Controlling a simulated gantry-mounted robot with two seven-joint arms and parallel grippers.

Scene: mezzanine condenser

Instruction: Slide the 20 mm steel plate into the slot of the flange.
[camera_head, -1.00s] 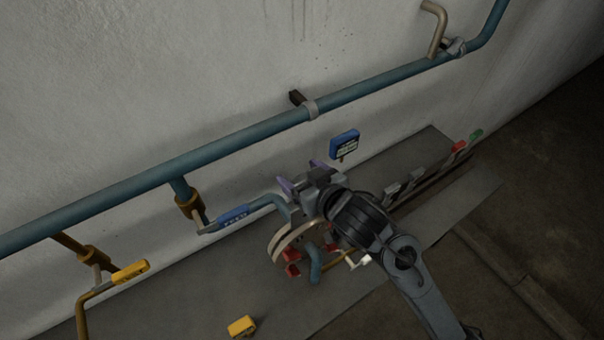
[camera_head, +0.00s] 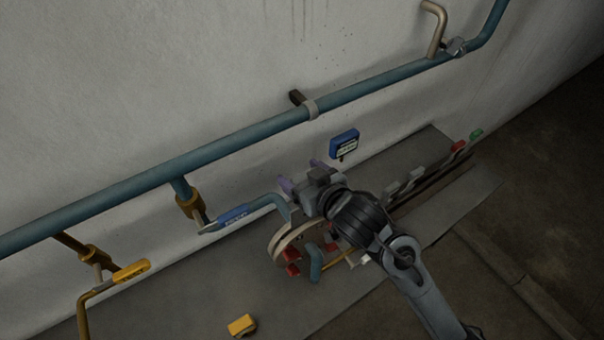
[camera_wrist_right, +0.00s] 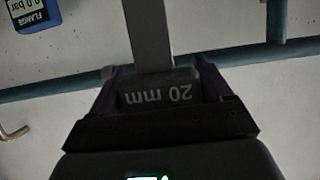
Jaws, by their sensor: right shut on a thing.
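The 20 mm steel plate (camera_wrist_right: 150,35) is a flat grey strip with an upside-down "20 mm" label in the right wrist view. My right gripper (camera_wrist_right: 157,80) is shut on its labelled end, with a dark finger on each side. The strip runs out past the fingertips to the top edge. In the head view my right gripper (camera_head: 302,177) is just above a round, tan-rimmed disc (camera_head: 277,243), which looks like the flange. My wrist partly covers the disc. I cannot make out the slot or whether the plate touches the disc. My left gripper is out of view.
A teal pipe (camera_head: 245,132) runs along the wall. A blue-handled valve (camera_head: 234,217) is left of my gripper. Red-tagged (camera_head: 457,147) and green-tagged (camera_head: 476,135) pieces stand right. A yellow block (camera_head: 242,325) lies in front.

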